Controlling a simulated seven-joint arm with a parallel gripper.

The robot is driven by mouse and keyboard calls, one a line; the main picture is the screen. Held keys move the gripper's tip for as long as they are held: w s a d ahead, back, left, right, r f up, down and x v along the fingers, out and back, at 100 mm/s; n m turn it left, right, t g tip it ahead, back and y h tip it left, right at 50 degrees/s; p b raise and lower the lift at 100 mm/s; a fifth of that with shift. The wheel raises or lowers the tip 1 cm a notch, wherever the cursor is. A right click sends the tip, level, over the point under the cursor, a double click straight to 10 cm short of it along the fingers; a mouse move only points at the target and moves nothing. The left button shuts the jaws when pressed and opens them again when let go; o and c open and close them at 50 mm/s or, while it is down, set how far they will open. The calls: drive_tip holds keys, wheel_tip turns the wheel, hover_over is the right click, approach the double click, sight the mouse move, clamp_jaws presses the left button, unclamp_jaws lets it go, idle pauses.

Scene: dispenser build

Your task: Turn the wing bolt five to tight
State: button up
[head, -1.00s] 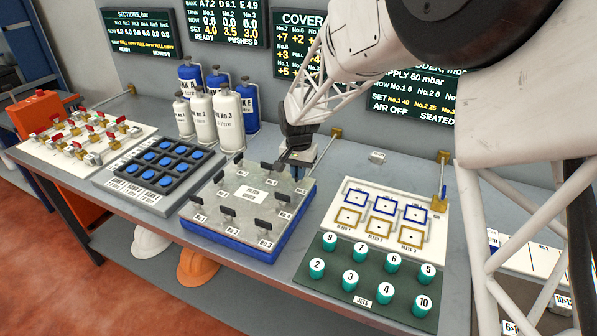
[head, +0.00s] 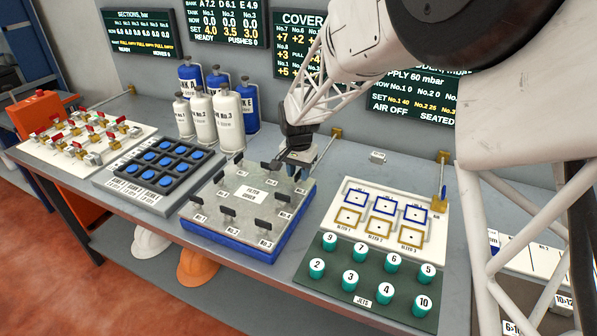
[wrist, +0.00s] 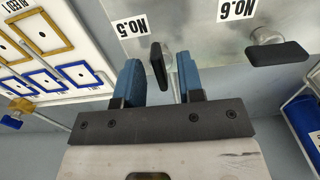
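The filter cover (head: 222,226) is a grey plate on a blue base, with black wing bolts around its edge. My gripper (head: 297,160) is over its far right corner in the head view. In the wrist view, wing bolt five (wrist: 158,65) stands beside the "No.5" label, its black wing pointing nearly along my fingers. The blue fingers of my gripper (wrist: 160,80) are open, one on each side of this wing, with a visible gap on both sides. Wing bolt six (wrist: 278,51) is to the right, its wing lying crosswise. In the head view my gripper partly hides bolt five.
A white panel with blue and gold frames (head: 350,190) and a green jets board (head: 335,285) stand to the right. White and blue bottles (head: 228,120) stand behind the cover to the left. Wall screens (head: 235,22) hang behind the bench. Clear bench lies between cover and panel.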

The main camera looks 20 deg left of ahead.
sight(298, 172)
drive_tip(key=shift+r, duration=3.95)
